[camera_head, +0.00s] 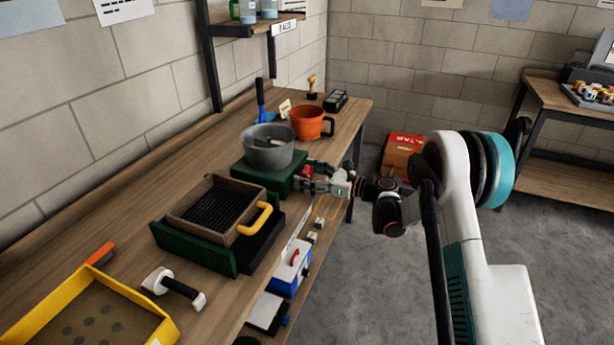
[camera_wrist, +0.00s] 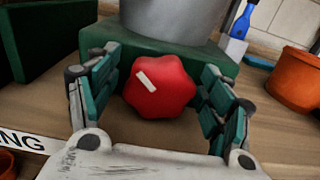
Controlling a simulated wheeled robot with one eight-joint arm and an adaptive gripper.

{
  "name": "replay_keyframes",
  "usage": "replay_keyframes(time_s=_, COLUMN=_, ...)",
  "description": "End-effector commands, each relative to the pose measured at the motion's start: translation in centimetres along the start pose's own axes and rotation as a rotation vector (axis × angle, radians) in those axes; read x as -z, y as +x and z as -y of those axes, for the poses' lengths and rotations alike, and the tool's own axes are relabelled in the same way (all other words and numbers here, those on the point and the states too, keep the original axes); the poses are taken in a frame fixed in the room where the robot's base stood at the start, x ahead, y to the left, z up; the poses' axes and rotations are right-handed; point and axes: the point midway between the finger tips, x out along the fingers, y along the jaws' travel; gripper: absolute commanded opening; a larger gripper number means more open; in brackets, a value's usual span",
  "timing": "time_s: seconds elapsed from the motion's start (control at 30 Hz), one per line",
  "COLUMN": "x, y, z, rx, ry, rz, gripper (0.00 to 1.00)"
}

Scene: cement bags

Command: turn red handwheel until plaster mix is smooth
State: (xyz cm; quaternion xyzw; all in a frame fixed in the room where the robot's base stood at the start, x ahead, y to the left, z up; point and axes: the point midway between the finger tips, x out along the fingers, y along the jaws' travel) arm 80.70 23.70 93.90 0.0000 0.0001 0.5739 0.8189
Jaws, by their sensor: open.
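The red handwheel (camera_wrist: 160,87) is a lobed knob with a white mark, on the front of a green base (camera_head: 262,175). A grey mixing bowl (camera_head: 267,148) stands on that base, with something pale inside; the mix's texture is too small to tell. My gripper (camera_head: 309,178) is at the front of the base. In the wrist view its two teal-padded fingers (camera_wrist: 160,100) stand open, one on each side of the handwheel, with small gaps visible. In the head view the handwheel is mostly hidden by the gripper.
A dark-meshed sieve box (camera_head: 213,207) with a yellow handle sits left of the base. An orange pot (camera_head: 312,122) stands behind the bowl, right of a blue-handled tool (camera_head: 260,98). A yellow tray (camera_head: 90,310) and a white-and-black tool (camera_head: 174,288) lie at the near left.

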Motion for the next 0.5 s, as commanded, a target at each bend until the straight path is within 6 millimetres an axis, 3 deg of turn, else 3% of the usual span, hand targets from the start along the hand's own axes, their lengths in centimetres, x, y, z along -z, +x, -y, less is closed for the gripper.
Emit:
replay_keyframes(time_s=0.1, x=-0.02, y=-0.02, z=0.00, rx=0.000, ry=0.000, rz=0.000, gripper=0.73)
replay_keyframes(time_s=0.13, x=-0.02, y=-0.03, z=0.01, rx=0.000, ry=0.000, rz=0.000, gripper=0.69)
replay_keyframes(time_s=0.3, x=-0.01, y=-0.04, z=0.00, rx=0.000, ry=0.000, rz=0.000, gripper=0.30)
replay_keyframes(time_s=0.5, x=0.00, y=-0.03, z=-0.01, rx=-0.001, ry=0.002, rz=0.000, gripper=0.28)
